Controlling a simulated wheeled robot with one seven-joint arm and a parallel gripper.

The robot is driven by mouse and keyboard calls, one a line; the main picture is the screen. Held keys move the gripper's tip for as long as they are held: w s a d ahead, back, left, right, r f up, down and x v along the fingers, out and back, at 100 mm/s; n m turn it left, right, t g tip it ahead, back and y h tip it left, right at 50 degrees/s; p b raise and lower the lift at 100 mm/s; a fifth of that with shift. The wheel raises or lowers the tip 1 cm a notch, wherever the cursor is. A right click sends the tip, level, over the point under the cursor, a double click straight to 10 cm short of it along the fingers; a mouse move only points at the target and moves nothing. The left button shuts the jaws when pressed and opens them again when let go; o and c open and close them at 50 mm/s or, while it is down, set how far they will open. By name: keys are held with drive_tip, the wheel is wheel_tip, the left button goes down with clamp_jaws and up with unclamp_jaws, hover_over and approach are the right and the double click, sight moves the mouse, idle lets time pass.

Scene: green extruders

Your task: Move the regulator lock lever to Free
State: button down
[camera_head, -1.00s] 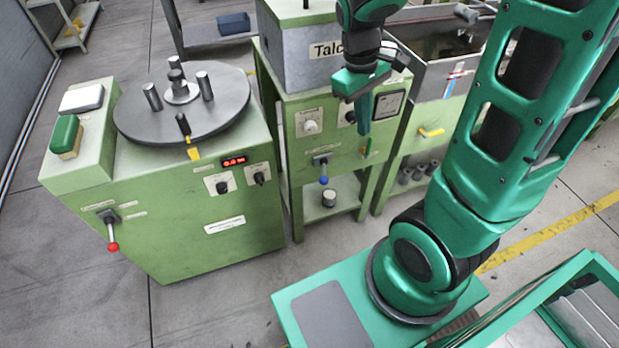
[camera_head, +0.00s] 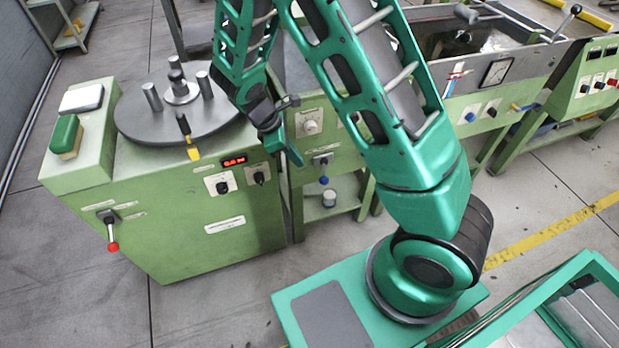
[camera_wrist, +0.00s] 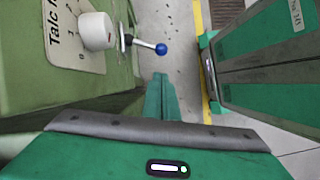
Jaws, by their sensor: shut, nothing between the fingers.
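A lever with a blue ball end (camera_head: 323,180) is on the front of the middle green machine and hangs down. In the wrist view the blue-ball lever (camera_wrist: 160,48) stands out from the panel, just beyond the fingers. A lever with a red ball (camera_head: 112,246) hangs down on the left green machine's front. The labels beside both levers are too small to read, so I cannot tell which is the regulator lock. My gripper (camera_head: 296,159) is shut and empty, up and left of the blue ball. Its fingers (camera_wrist: 161,82) point towards the lever and appear apart from it.
A white dial knob (camera_wrist: 96,31) sits beside the lever on the Talc panel. The left machine carries a round dark turntable (camera_head: 205,128) with posts and a yellow-tipped lever (camera_head: 192,152). A small pot (camera_head: 329,198) stands on the shelf below. Floor in front is clear.

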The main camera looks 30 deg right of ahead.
sight(324, 172)
drive_tip(key=shift+a+f+n, duration=0.1)
drive_tip(key=shift+f+n, duration=0.2)
drive_tip(key=shift+f, duration=0.3)
drive_tip(key=x, duration=1)
drive_tip(key=shift+d, duration=0.2)
drive_tip(key=shift+a, duration=0.1)
